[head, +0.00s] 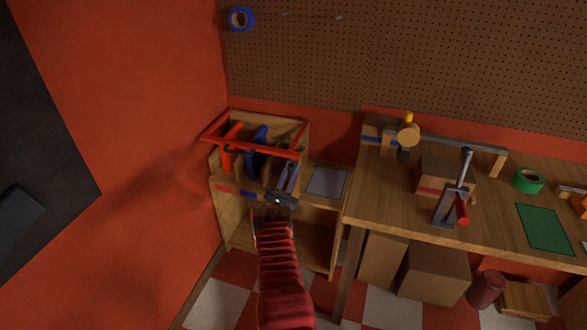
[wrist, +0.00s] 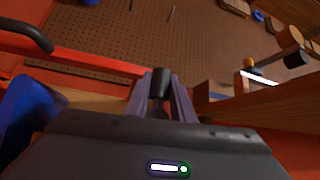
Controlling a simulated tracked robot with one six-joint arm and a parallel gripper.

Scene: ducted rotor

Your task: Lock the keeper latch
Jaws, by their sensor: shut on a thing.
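The wooden rack (head: 239,212) at the left has a raised red frame (head: 222,124) around its top. I cannot clearly make out the keeper latch.
The workbench (head: 385,205) carries a lever clamp (head: 455,200) with a red handle, a cardboard box (head: 431,183), green tape (head: 528,180) and a green mat (head: 545,229). The red wall (head: 160,150) is close on the left.

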